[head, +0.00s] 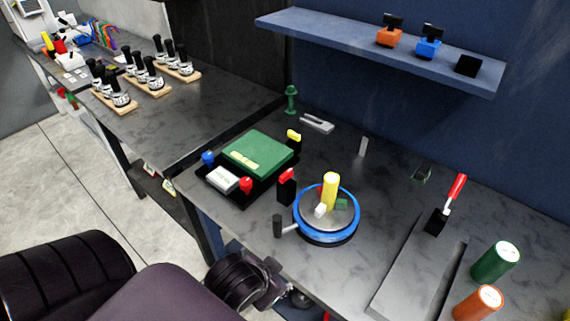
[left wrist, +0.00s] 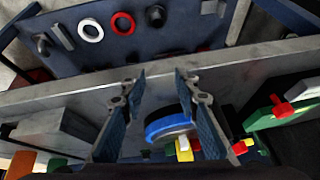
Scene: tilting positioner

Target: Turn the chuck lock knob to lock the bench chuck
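The bench chuck is a round grey plate with a blue ring (head: 327,238), on the dark bench in the head view. A yellow cylinder (head: 331,188) stands on it, with small white and green blocks beside it. A black knob (head: 277,226) on a light stem sticks out at the chuck's left side; I take it for the lock knob. In the left wrist view the blue ring (left wrist: 168,125) shows beyond my fingers; I cannot make out the knob there. My left gripper (left wrist: 158,80) is open and empty, apart from the chuck, near the bench's front edge. My right gripper is not in view.
A red-topped black block (head: 286,188) stands just left of the chuck. Farther left is a black tray with a green box (head: 258,151). At right are a red-handled lever (head: 456,187), a grey plate, and green (head: 495,261) and orange (head: 478,303) cylinders. A blue shelf (head: 345,36) hangs behind.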

